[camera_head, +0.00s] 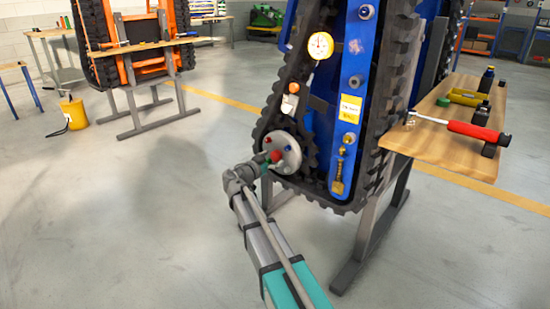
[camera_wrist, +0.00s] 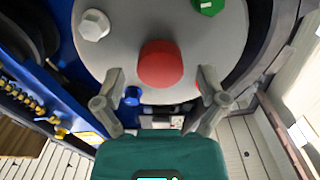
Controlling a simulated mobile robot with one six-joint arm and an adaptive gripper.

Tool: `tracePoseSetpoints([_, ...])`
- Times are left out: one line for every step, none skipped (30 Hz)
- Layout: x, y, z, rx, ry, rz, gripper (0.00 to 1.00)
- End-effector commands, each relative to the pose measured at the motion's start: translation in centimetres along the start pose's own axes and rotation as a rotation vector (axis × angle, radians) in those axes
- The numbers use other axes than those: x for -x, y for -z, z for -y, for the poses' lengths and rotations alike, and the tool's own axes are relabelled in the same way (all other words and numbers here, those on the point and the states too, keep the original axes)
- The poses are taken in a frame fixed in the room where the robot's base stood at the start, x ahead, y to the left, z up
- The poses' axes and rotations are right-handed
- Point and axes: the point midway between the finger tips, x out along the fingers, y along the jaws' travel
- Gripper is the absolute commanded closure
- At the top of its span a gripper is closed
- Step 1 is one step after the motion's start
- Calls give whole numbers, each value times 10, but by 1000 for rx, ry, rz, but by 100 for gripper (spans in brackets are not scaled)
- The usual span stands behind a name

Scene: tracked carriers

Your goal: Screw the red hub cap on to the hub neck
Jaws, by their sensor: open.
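The red hub cap (camera_wrist: 160,64) sits at the middle of the grey hub disc (camera_wrist: 222,38) in the wrist view. The head view also shows the red cap (camera_head: 275,156) against the hub disc (camera_head: 290,146) low on the blue carrier. The hub neck is hidden behind the cap, so I cannot tell how far the cap is threaded. My gripper (camera_wrist: 161,76) is open, with one finger on each side of the cap and visible gaps between. In the head view my gripper (camera_head: 258,166) is close to the hub, its fingers partly hard to make out.
A grey-white nut (camera_wrist: 94,25), a green cap (camera_wrist: 209,5) and a blue cap (camera_wrist: 132,95) sit around the disc. Black track (camera_head: 392,100) runs beside the hub. A wooden shelf (camera_head: 440,150) at right holds a red-handled tool (camera_head: 474,132).

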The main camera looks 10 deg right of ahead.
Motion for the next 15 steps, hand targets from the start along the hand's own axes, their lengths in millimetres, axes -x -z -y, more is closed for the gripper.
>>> tracePoseSetpoints([0, 0, 0, 36, 0, 0, 9])
tracePoseSetpoints([0, 0, 0, 60, 0, 0, 9])
tracePoseSetpoints([0, 0, 0, 92, 0, 0, 9])
tracePoseSetpoints([0, 0, 0, 115, 0, 0, 9])
tracePoseSetpoints([0, 0, 0, 138, 0, 0, 9])
tracePoseSetpoints([0, 0, 0, 170, 0, 0, 9])
tracePoseSetpoints([0, 0, 0, 194, 0, 0, 9])
tracePoseSetpoints([0, 0, 0, 218, 0, 0, 9])
tracePoseSetpoints([0, 0, 0, 249, 0, 0, 9])
tracePoseSetpoints([0, 0, 0, 273, 0, 0, 9])
tracePoseSetpoints([0, 0, 0, 296, 0, 0, 9])
tracePoseSetpoints([0, 0, 0, 328, 0, 0, 9])
tracePoseSetpoints([0, 0, 0, 351, 0, 0, 9])
tracePoseSetpoints([0, 0, 0, 375, 0, 0, 9])
tracePoseSetpoints([0, 0, 0, 407, 0, 0, 9])
